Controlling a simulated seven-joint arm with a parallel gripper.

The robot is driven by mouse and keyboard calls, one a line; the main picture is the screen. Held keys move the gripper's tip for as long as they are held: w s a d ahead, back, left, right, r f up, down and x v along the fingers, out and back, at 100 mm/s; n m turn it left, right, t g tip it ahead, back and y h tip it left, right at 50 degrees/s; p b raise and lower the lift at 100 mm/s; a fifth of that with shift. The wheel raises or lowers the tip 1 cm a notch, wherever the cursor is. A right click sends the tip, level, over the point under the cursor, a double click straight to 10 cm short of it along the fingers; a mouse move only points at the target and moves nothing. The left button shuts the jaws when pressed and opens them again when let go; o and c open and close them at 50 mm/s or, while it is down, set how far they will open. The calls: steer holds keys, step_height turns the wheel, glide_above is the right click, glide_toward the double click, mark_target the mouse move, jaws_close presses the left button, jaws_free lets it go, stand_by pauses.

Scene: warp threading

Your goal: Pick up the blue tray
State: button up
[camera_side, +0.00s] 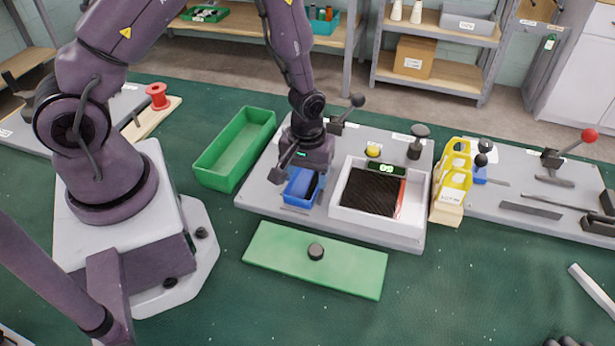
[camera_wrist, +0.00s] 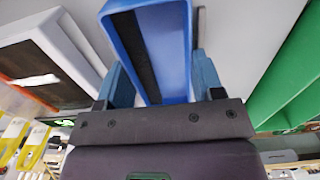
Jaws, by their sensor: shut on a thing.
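The small blue tray (camera_side: 300,187) is at the left side of the grey work board in the side view, just left of the white box. My gripper (camera_side: 299,178) points down over it and is shut on it. In the wrist view the blue tray (camera_wrist: 152,50) stands between my two fingers (camera_wrist: 162,85), which press on its long sides. A dark strip runs along its inside. I cannot tell whether its underside touches the board.
A white box (camera_side: 345,215) with dark threads is close to the right. A green bin (camera_side: 215,165) stands to the left. A green plate (camera_side: 345,275) with a dark knob lies in front. Yellow-handled pieces (camera_side: 455,165) stand further right, and a black-knobbed lever (camera_side: 357,101) stands behind.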

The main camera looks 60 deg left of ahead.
mark_target(305, 180)
steer(key=shift+r, duration=0.1)
step_height(305, 180, up, 10)
steer(key=a, duration=0.1)
steer(key=s+a+r+n, duration=0.1)
steer(key=s+a, duration=0.3)
steer(key=a, duration=0.4)
steer(key=s+a+n, duration=0.1)
steer(key=s+a, duration=0.4)
steer(key=a, duration=0.3)
steer(key=shift+d+f+m, duration=0.1)
steer(key=shift+f+m, duration=0.5)
steer(key=shift+f, duration=0.9)
steer(key=shift+d+f+m, duration=0.1)
steer(key=shift+f+m, duration=0.5)
steer(key=shift+f, duration=0.9)
steer(key=shift+s+f, duration=0.1)
steer(key=shift+f, duration=0.2)
steer(key=shift+f, duration=0.8)
steer(key=shift+f, duration=0.25)
